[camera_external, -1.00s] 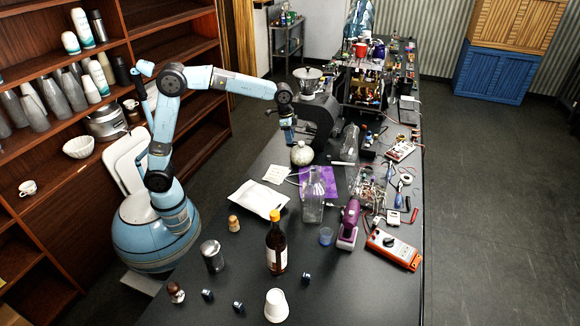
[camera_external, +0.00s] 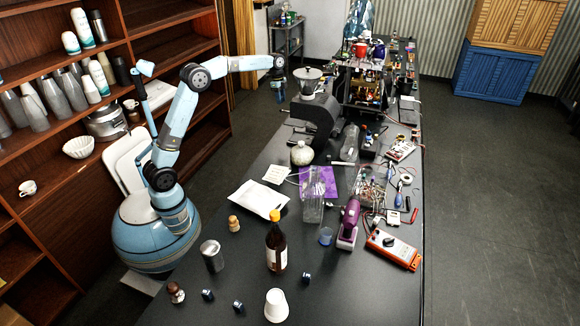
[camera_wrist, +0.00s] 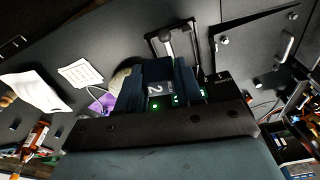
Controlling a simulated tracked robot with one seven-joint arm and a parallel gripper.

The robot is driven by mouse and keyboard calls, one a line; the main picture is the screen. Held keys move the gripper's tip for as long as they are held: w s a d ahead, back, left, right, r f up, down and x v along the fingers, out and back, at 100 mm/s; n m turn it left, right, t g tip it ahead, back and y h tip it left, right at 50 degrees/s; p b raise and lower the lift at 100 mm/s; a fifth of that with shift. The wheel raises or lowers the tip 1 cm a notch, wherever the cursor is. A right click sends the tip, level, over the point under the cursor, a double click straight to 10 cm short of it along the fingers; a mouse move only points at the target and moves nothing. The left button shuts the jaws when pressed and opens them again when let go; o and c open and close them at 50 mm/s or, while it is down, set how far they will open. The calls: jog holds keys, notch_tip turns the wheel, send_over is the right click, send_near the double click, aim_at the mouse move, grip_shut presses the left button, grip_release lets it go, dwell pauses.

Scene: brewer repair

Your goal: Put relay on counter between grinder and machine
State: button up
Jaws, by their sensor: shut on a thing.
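My gripper (camera_external: 280,94) is raised in the air, left of the grinder (camera_external: 318,112), which is black with a metal hopper on top. In the wrist view my gripper (camera_wrist: 172,88) is shut on the relay (camera_wrist: 170,90), a small dark block with a "2" on its label and green lights. The fingers hide part of the relay. The machine (camera_external: 362,82) stands with its insides exposed, behind and right of the grinder. The counter (camera_external: 200,300) is dark. The gap between grinder and machine is narrow and partly hidden in the outside view.
Tools, wires and an orange meter (camera_external: 393,249) crowd the right edge. Shelves (camera_external: 190,60) stand behind my arm.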

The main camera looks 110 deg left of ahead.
jog(key=w+a+f+m+h, duration=0.1)
jog(key=w+a+f+m, duration=0.1)
jog(key=a+f+m, duration=0.55)
jog(key=shift+w+a+f+m+g+h, duration=0.2)
jog(key=shift+a+f+m, duration=0.6)
jog(key=shift+f+m, duration=1.25)
jog(key=shift+s+a+f+m+g, duration=0.1)
jog(key=shift+a+f+m+g, duration=0.5)
jog(key=shift+f, duration=2.55)
jog(key=shift+w+a+f+m+h, duration=0.15)
jog(key=shift+a+f+m, duration=0.85)
jog(key=shift+f+m, duration=1.15)
jog(key=shift+f+n, duration=0.45)
jog(key=shift+f, duration=0.15)
jog(key=o, duration=1.1)
jog(key=shift+r, duration=0.1)
notch_tip(320, 180, up, 12)
jog(key=a, duration=0.1)
jog(key=shift+a, duration=0.4)
